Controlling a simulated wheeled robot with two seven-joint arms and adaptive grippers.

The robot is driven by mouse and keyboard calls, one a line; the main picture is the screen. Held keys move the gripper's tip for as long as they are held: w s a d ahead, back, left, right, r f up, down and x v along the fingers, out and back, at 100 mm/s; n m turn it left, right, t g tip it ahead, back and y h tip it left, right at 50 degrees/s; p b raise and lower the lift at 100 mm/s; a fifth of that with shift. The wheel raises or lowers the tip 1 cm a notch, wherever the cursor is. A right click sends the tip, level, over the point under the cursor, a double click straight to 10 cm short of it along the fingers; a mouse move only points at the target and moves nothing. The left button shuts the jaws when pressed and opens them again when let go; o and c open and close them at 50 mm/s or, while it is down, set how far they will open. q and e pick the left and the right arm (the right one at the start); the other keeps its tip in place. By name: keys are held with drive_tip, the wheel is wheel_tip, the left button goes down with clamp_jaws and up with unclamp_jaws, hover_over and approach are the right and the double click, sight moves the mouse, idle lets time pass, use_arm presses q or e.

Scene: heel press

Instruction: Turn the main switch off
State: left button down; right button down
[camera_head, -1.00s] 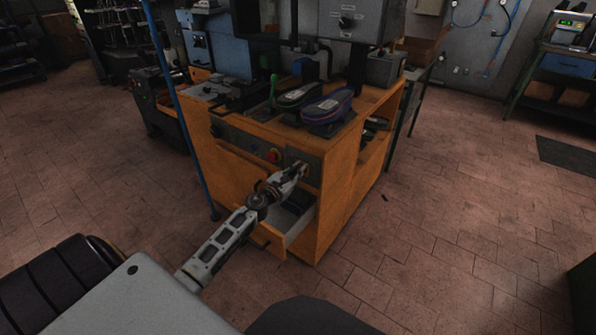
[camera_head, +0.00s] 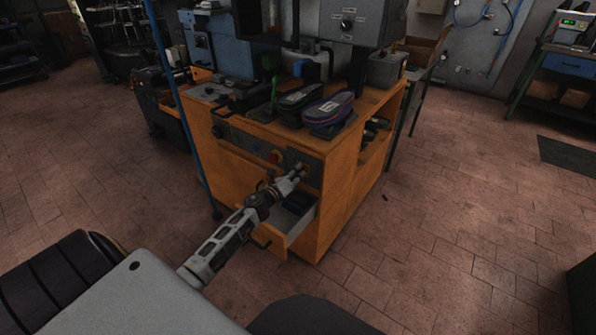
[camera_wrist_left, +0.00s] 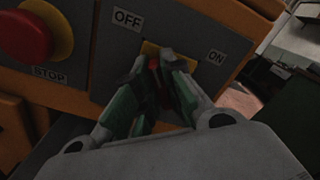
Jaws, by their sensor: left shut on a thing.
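The main switch (camera_wrist_left: 151,48) shows in the left wrist view as a yellow plate with a red handle (camera_wrist_left: 156,84). My left gripper (camera_wrist_left: 163,66) is shut on the red handle. Its fingers hide most of the handle, so its exact angle is hard to tell. In the head view the left gripper (camera_head: 300,170) reaches the panel at the bench's front right. My right gripper is not in view.
A red STOP button (camera_wrist_left: 26,36) is left of the switch. An open drawer (camera_head: 290,226) sticks out below the gripper. Shoes (camera_head: 328,107) stand on the bench top. A blue pole (camera_head: 183,110) rises left of the bench.

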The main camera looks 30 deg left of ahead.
use_arm(q)
drive_tip(key=shift+n, duration=0.7)
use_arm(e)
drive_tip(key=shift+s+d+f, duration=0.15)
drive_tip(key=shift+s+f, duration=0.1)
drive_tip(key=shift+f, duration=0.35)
use_arm(q)
drive_tip(key=c, duration=1.5)
unclamp_jaws()
drive_tip(key=shift+a, duration=0.1)
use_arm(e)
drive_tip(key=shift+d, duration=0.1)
use_arm(q)
drive_tip(key=shift+s, duration=0.1)
drive_tip(key=s, duration=1.1)
drive_tip(key=shift+s+a, duration=0.4)
drive_tip(key=shift+a, duration=0.05)
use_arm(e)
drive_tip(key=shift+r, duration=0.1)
